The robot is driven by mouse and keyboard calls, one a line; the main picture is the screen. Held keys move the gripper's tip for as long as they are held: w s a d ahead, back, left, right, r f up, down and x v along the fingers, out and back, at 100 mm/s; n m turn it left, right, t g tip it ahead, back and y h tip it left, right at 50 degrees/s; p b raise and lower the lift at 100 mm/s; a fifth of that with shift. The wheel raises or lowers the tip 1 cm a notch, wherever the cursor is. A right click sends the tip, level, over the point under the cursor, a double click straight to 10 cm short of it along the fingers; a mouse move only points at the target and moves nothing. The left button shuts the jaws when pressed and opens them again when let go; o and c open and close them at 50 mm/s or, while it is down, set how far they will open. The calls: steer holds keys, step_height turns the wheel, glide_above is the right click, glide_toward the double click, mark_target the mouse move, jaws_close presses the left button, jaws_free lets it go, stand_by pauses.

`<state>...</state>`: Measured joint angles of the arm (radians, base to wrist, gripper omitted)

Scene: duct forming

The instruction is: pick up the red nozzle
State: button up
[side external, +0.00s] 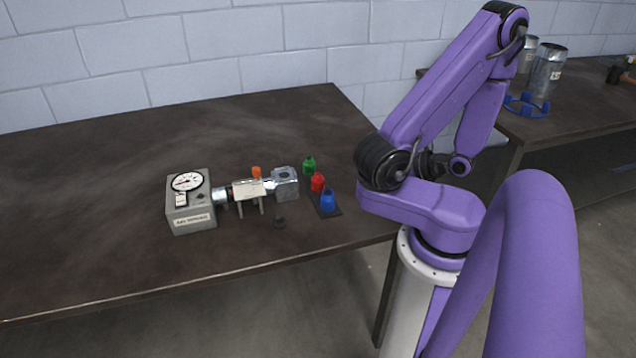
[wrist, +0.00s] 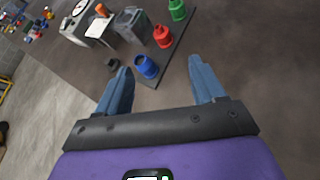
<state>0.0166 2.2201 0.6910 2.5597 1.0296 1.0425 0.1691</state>
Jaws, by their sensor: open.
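The red nozzle (side external: 317,183) stands upright on a dark strip (side external: 336,211) on the table, between a green nozzle (side external: 309,167) and a blue nozzle (side external: 328,201). In the wrist view the red nozzle (wrist: 162,37) is beyond my gripper (wrist: 160,64), apart from it. The blue nozzle (wrist: 146,67) is nearer, showing between the two fingers toward the left one. The green nozzle (wrist: 177,10) is at the top edge. My gripper is open with nothing in it. I cannot make out its fingers in the side view.
A metal duct box (side external: 285,184) stands just left of the nozzles, joined to a pipe assembly with an orange piece (side external: 256,172) and a gauge box (side external: 191,205). A small dark piece (side external: 279,222) lies in front. The table's left part is clear; its edge is near the nozzles.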

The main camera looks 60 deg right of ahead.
glide_toward(322, 177)
steer(key=shift+m+h, duration=0.3)
steer(key=x, duration=0.4)
steer(key=shift+w+f, duration=0.1)
steer(key=shift+f, duration=0.05)
steer(key=shift+x, duration=2.7)
steer(key=shift+a, duration=0.15)
steer(key=c, duration=1.1)
